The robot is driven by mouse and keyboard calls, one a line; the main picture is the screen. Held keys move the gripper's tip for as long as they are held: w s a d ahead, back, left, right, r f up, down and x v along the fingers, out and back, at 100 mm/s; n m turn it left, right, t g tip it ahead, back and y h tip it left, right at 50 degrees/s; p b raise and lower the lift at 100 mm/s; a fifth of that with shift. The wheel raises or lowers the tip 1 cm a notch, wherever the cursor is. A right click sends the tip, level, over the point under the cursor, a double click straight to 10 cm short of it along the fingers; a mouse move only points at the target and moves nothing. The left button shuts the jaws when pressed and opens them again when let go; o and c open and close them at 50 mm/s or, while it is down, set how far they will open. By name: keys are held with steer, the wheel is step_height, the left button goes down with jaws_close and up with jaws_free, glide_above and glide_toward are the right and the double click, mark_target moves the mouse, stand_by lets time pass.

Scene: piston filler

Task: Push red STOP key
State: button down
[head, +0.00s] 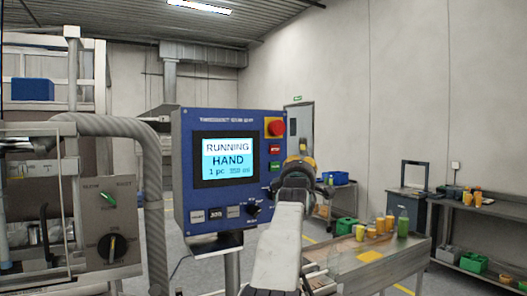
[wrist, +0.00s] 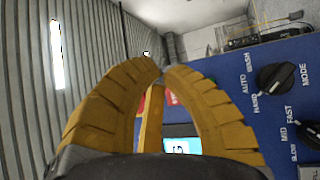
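The red STOP key (head: 275,149) is on the right side of the blue control panel (head: 217,122), between a red mushroom button (head: 276,127) above and a green key (head: 275,166) below. My gripper (head: 299,163) is in front of the panel's right edge, just right of and slightly below the red key in the head view. In the wrist view my yellow fingers (wrist: 163,70) curve together with their tips meeting, holding nothing. A red key with white marks (wrist: 171,98) shows partly between them; its label is not readable. Contact with the panel cannot be seen.
The panel screen (head: 227,158) reads RUNNING HAND. A mode knob (wrist: 276,77) is on the panel. A grey hose (head: 152,190) and machine box (head: 112,225) stand to the left.

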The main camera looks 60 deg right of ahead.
steer(key=shift+s+a+r+n+h, duration=0.15)
steer(key=shift+r+n+h, duration=0.3)
steer(key=shift+n, duration=0.6)
steer(key=shift+a+r+n+h, duration=0.2)
steer(key=shift+r+n, duration=0.4)
steer(key=shift+n, duration=0.5)
steer(key=shift+s+a+r+n+h, duration=0.2)
steer(key=shift+r+n, duration=0.35)
steer(key=shift+n, duration=0.5)
steer(key=shift+w, duration=0.1)
steer(key=shift+d, duration=0.15)
